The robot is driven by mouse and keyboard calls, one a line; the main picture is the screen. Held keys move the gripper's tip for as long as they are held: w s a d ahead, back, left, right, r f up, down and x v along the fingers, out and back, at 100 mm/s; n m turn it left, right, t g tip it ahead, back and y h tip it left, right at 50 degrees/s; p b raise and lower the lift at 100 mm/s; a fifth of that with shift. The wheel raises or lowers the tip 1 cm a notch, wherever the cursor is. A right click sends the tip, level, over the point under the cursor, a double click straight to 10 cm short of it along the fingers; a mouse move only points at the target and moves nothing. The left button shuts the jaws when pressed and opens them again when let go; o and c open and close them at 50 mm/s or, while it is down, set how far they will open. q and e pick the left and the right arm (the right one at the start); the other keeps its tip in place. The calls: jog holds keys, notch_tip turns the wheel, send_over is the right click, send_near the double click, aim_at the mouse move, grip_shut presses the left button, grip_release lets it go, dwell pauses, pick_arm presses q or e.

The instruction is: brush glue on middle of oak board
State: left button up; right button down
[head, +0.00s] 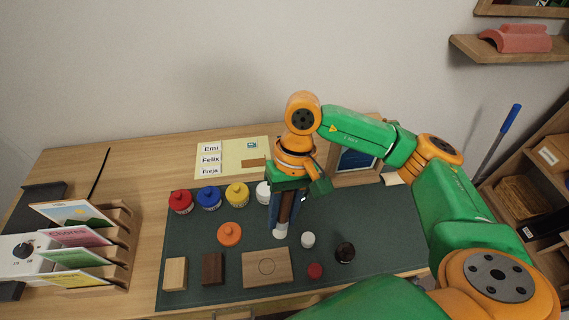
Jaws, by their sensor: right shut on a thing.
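My right gripper (284,218) points down over the green mat, shut on a slim brown-handled thing, seemingly the brush (286,207). A pale tip (280,232) shows below the fingers; I cannot tell whether it touches anything. A light-brown wooden board (267,278) with a circle outlined in its middle lies flat at the mat's front, below and slightly left of the gripper. A lighter block (175,273) and a dark brown block (212,268) lie to its left. I cannot tell surely which is oak. My left gripper is out of view.
Red (181,202), blue (209,197), yellow (237,194) and white (263,191) jars line the mat's back. An orange pot (229,234), white cap (308,240), red cap (315,271) and black pot (345,252) stand around. A card rack (118,245) is at left.

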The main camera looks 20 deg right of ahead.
jog(key=s+a+m+t+y+p, duration=0.1)
jog(key=a+t+p, duration=0.1)
jog(key=a, duration=0.5)
pick_arm(q)
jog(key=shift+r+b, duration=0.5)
jog(key=shift+b, duration=0.75)
pick_arm(e)
notch_tip(320, 180, down, 6)
jog(key=shift+m, duration=0.3)
jog(key=shift+s, duration=0.1)
